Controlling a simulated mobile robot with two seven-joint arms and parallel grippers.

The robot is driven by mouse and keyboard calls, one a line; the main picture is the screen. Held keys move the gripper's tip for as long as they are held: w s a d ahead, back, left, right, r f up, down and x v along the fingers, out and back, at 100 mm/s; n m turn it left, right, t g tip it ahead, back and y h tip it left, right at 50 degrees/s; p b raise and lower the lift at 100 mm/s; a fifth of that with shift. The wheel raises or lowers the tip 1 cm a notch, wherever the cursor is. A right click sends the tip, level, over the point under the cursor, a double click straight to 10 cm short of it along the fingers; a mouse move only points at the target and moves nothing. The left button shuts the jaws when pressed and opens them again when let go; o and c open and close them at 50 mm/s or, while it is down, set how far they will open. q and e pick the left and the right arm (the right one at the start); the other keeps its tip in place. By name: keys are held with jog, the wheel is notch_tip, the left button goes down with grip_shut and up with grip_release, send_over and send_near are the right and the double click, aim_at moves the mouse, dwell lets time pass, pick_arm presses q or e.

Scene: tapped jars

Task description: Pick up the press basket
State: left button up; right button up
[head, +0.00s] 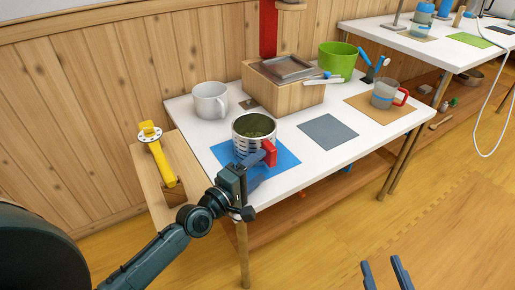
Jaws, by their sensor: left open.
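The press basket (250,127), a metal cylinder with slotted sides, dark greenish contents and a red handle, stands upright on a blue mat (286,160) at the table's near left. My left gripper (259,161) is open at the basket's red handle, with its blue fingers close to it. I cannot tell whether the fingers are around the handle or touching it. The gripper hides part of the mat and the lower handle. My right gripper (384,268) is open and empty at the bottom edge, over the floor, away from the table.
On the white table stand a grey mug (209,101), a wooden box (283,96), a green bucket (338,62) and a red-handled jug (384,94). A grey mat (327,132) is bare. A yellow tool (158,160) lies on a side shelf (150,190).

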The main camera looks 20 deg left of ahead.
aim_at(269, 160)
pick_arm(q)
jog(key=b+x, duration=0.1)
jog(key=x, duration=0.4)
jog(key=shift+w+d, duration=0.1)
jog(key=shift+w, duration=0.1)
jog(key=shift+w+d, duration=0.1)
jog(key=shift+w, duration=0.15)
pick_arm(e)
jog(key=shift+s+a+n+y, duration=0.1)
jog(key=shift+a+n+y, duration=0.2)
jog(key=shift+y, duration=0.2)
pick_arm(q)
jog(key=shift+c, duration=0.3)
